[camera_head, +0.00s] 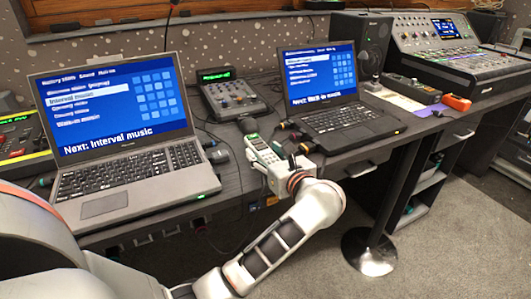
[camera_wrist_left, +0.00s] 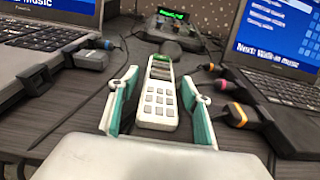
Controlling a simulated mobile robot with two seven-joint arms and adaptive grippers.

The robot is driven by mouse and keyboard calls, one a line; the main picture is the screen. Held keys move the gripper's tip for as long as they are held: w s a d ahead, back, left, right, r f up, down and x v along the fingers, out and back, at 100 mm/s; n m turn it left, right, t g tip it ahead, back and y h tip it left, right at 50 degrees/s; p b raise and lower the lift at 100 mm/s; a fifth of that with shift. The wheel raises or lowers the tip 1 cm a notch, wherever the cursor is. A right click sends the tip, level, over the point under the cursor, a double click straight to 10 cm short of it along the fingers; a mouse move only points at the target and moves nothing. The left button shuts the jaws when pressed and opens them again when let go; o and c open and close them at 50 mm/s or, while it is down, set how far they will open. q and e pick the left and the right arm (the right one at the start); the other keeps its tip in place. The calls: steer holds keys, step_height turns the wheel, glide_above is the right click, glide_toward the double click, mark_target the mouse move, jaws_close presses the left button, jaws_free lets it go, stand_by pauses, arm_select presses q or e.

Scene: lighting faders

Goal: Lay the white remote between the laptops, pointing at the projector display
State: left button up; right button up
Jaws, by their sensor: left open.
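The white remote (camera_head: 263,152) lies between the two laptops, with a green top end and pale buttons. In the left wrist view the remote (camera_wrist_left: 157,100) points away from me, roughly toward the green-lit display (camera_wrist_left: 173,13). In the head view this display (camera_head: 215,74) stands behind a small fader box. The left laptop (camera_head: 120,130) and right laptop (camera_head: 325,95) stand open. My left gripper (camera_wrist_left: 160,88) is open, one teal-padded finger on each side of the remote with narrow gaps. In the head view my left gripper (camera_head: 270,160) partly hides the remote. My right gripper is out of view.
Dark plugs and cables (camera_wrist_left: 240,113) lie beside both laptops, close to my fingers. A round dark knob-like object (camera_wrist_left: 171,50) stands beyond the remote. A speaker (camera_head: 362,42), mixing desk (camera_head: 455,60) and orange item (camera_head: 456,102) are at the right. The desk's front edge is near.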

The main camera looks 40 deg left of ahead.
arm_select(q)
steer(key=shift+d+r, duration=0.15)
steer(key=shift+r, duration=0.15)
steer(key=s+d+r+m+t+h+p, duration=0.1)
steer(key=s+d+r+m+t+h, duration=0.15)
steer(key=s+d+m+t, duration=0.7)
steer(key=s+d+r+m+t+h+p, duration=0.1)
steer(key=s+d+r+m+t, duration=0.45)
steer(key=m, duration=0.95)
steer(key=s+d+f+m+h, duration=0.2)
steer(key=d+f+m+h, duration=0.85)
steer(key=m+h, duration=0.55)
steer(key=s+f+m+g, duration=0.9)
steer(key=s+f+m, duration=0.4)
steer(key=s+f, duration=0.2)
step_height(320, 180, down, 3)
steer(key=shift+s+d+r+g+y, duration=0.2)
steer(key=shift+s+d+g+y, duration=0.05)
steer(key=shift+g+y, duration=0.2)
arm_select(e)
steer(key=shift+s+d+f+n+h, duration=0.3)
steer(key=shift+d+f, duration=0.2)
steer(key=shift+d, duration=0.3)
